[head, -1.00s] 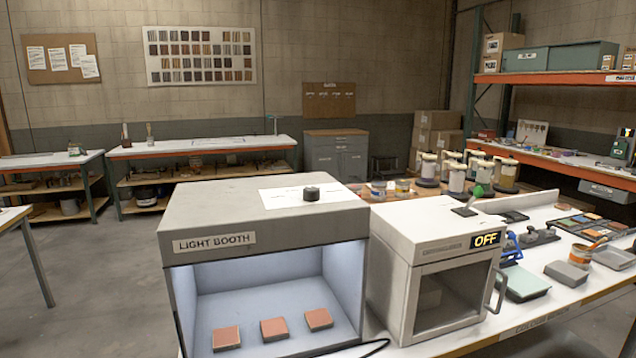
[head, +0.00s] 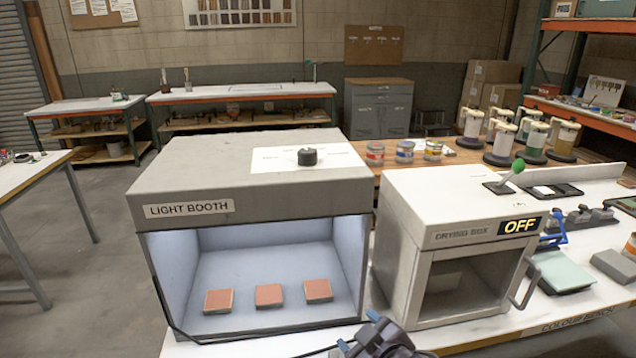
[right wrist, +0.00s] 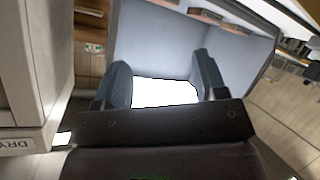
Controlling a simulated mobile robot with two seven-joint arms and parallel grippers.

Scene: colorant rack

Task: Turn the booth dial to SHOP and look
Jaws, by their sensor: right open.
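The light booth (head: 185,180) is a grey box with a lit, open front. Its black round dial (head: 307,157) stands on a white card (head: 270,160) on the top. The dial's setting and the card's print are too small to read. Three reddish tiles (head: 269,295) lie in a row on the booth floor. My right gripper (head: 362,332) is at the bottom edge, in front of the booth's right corner, low and apart from the dial. In the right wrist view its fingers (right wrist: 163,82) are open and empty, facing the lit booth interior. My left gripper is out of view.
A white drying box (head: 405,235) with an OFF display (head: 519,226) and a side handle stands right of the booth. Paint cans (head: 404,152) and jars (head: 503,141) are behind. Air above the booth is clear.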

